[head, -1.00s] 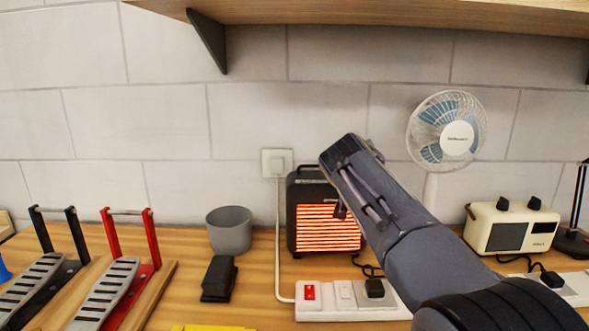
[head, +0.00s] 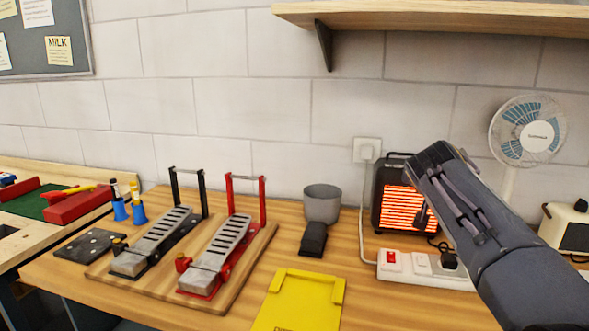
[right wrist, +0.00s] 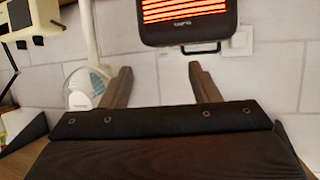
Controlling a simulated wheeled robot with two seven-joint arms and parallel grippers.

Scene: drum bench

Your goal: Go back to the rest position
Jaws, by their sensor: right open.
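My right arm comes in from the lower right of the head view and is raised in front of the glowing heater (head: 398,207). Its fingers are hard to make out there. In the right wrist view the right gripper (right wrist: 160,82) shows two fingers spread apart with nothing between them. The heater (right wrist: 187,14) appears upside down beyond the fingertips, with the wall behind. My left gripper is in neither view.
A white power strip (head: 427,273) with a red switch lies before the heater. A fan (head: 528,131) stands at right. A grey pot (head: 322,203), black pedal (head: 313,239), yellow plate (head: 298,302) and two metal pedals on a wooden board (head: 243,286) occupy the bench.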

